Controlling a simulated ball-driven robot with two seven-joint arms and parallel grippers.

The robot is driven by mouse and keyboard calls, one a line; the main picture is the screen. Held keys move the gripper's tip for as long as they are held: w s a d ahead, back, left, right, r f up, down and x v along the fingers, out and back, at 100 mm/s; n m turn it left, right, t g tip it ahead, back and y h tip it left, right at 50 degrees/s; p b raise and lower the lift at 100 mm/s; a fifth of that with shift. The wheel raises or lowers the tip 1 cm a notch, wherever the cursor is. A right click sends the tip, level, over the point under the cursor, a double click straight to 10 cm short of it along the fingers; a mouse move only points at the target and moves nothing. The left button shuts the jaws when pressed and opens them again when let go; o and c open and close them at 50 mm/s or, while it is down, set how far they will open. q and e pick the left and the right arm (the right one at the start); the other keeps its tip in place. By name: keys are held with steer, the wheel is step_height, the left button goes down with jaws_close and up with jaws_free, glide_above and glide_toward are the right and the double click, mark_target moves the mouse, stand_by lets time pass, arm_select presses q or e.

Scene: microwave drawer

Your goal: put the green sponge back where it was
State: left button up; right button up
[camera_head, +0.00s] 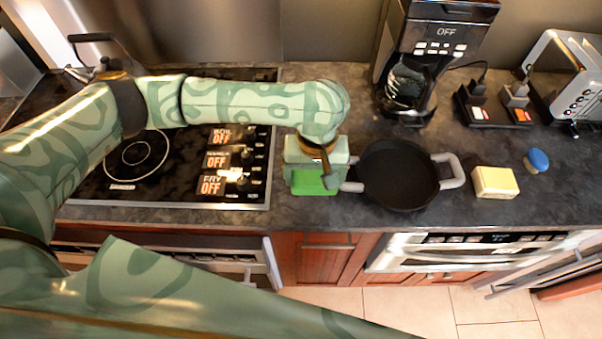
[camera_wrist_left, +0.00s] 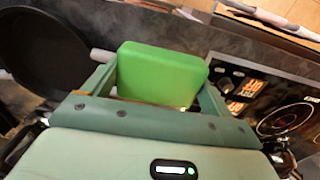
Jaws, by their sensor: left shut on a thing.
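The green sponge (camera_head: 313,184) is at my left gripper (camera_head: 318,176), over the dark counter between the stove and the black pan. In the left wrist view the green sponge (camera_wrist_left: 160,74) sits between the two fingers of my left gripper (camera_wrist_left: 158,92), which is shut on it. I cannot tell whether the sponge touches the counter or is held just above it. My right gripper is not in view.
A black pan (camera_head: 398,176) with light handles stands close to the right of the sponge. Further right are a yellow block (camera_head: 495,183) and a blue object (camera_head: 537,160). A coffee maker (camera_head: 432,48) and a toaster (camera_head: 567,82) stand behind. The stove (camera_head: 160,165) is left.

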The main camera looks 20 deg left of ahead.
arm_select(q)
steer(key=w+a+f+b, duration=0.1)
steer(key=f, duration=0.1)
steer(key=w+a+f+b, duration=0.1)
steer(key=w+f, duration=0.1)
steer(key=w+a+f+b, duration=0.1)
steer(key=w+a+f, duration=0.1)
steer(key=shift+w+f, duration=0.1)
steer(key=shift+w, duration=0.15)
steer(key=shift+w+a+f+b, duration=0.2)
steer(key=shift+w+f+b, duration=0.05)
steer(key=shift+f+b, duration=0.15)
steer(key=f, duration=0.1)
steer(key=f+b, duration=0.2)
steer(key=shift+w+a+f, duration=0.25)
steer(key=shift+a+f, duration=0.05)
steer(key=shift+d+r, duration=0.15)
steer(key=o, duration=1.2)
steer(key=shift+o, duration=0.2)
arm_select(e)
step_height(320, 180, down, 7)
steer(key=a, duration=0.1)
arm_select(q)
step_height(320, 180, up, 12)
steer(key=p, duration=0.5)
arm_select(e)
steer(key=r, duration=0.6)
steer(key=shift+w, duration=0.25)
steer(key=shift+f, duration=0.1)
